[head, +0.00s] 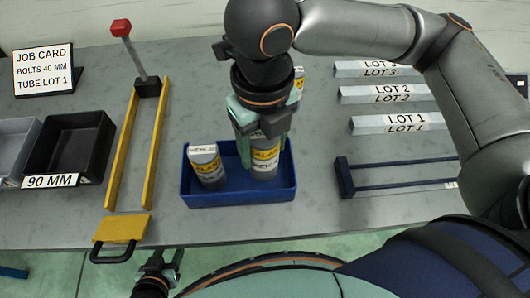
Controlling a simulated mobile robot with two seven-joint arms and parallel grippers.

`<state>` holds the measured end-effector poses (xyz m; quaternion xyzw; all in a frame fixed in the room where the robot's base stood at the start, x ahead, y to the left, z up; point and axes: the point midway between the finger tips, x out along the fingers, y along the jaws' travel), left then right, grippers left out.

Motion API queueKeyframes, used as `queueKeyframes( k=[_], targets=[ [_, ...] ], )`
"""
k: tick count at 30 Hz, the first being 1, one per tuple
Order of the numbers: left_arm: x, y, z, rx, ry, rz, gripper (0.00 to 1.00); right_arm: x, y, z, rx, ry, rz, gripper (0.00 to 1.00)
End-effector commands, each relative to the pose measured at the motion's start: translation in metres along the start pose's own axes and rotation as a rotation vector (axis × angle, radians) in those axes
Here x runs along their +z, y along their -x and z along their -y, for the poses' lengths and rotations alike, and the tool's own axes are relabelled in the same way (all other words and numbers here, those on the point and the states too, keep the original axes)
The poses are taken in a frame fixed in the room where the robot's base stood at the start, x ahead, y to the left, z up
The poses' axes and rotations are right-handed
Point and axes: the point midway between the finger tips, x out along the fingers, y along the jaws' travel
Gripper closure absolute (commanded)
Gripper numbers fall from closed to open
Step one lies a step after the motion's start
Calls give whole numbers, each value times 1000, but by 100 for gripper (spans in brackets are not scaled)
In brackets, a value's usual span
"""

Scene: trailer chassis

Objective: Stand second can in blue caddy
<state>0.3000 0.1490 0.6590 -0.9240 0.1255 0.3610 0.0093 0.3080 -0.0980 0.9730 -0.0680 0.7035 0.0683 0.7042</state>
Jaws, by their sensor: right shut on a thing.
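The blue caddy (240,196) stands near the table's front edge. One grey can with a yellow label (207,166) stands in its left part, its top showing a printed label. My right gripper (264,143) reaches down from above and is shut on a second can (265,162) with a yellow label. That can is upright inside the caddy's right part, beside the first can; I cannot tell if its base touches the caddy floor. My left gripper (162,268) is low in front of the table edge, its fingers apart and empty.
Another can (298,78) shows partly behind my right wrist. A yellow fork-shaped frame (128,150) lies left of the caddy, and a black bin (69,145) further left. A dark blue frame (345,176) and several lot-labelled bars (398,123) lie right.

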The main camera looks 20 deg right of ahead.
Motion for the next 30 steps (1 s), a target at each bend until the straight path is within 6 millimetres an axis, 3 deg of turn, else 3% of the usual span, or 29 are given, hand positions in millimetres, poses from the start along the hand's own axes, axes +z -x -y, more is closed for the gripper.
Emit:
queueKeyframes(
  k=[5,11,22,23,26,30],
  targets=[
    [0,-2,-2,5,-1,-6,50,5,-12,8,-1,-4,-2,100],
    [6,-6,-7,17,-2,3,50,5,-41,8,-1,0,-2,100],
    [5,-6,-8,20,-4,5,50,5,-44,8,0,0,0,100],
    [5,-6,-8,19,-4,5,50,5,-45,8,0,0,-1,37],
    [5,-6,-7,18,-4,4,50,5,-44,8,0,0,0,26],
    [4,-6,-6,15,-4,3,50,5,-44,8,0,0,0,26]
  ],
)
